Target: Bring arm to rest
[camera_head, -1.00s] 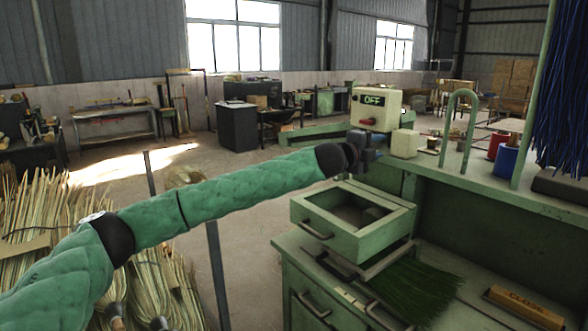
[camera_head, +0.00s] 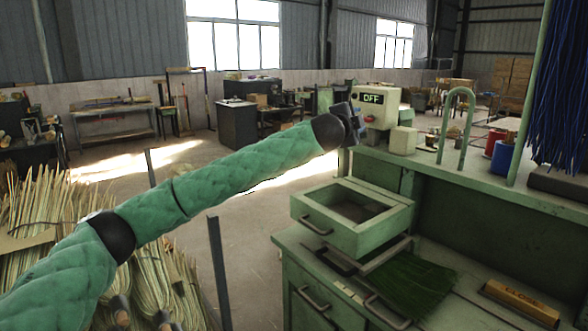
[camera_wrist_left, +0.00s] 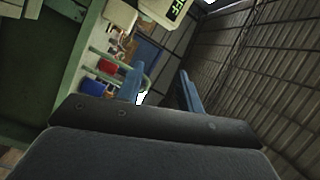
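My green-sleeved left arm (camera_head: 235,166) reaches from the lower left to the centre. My left gripper (camera_head: 352,120) is raised just left of the cream control box (camera_head: 390,112), whose display reads OFF. The gripper covers part of the box's left side in the head view. In the left wrist view, the two blue fingers (camera_wrist_left: 160,88) stand apart with nothing between them, and the box (camera_wrist_left: 158,8) is at the top. My right arm and gripper are not in view.
The green workbench (camera_head: 480,190) holds a cream block (camera_head: 403,140), a green hoop (camera_head: 458,112) and a blue cup (camera_head: 504,158). An open drawer (camera_head: 352,220) juts out below the gripper. Broom-straw bundles (camera_head: 45,210) stand at left.

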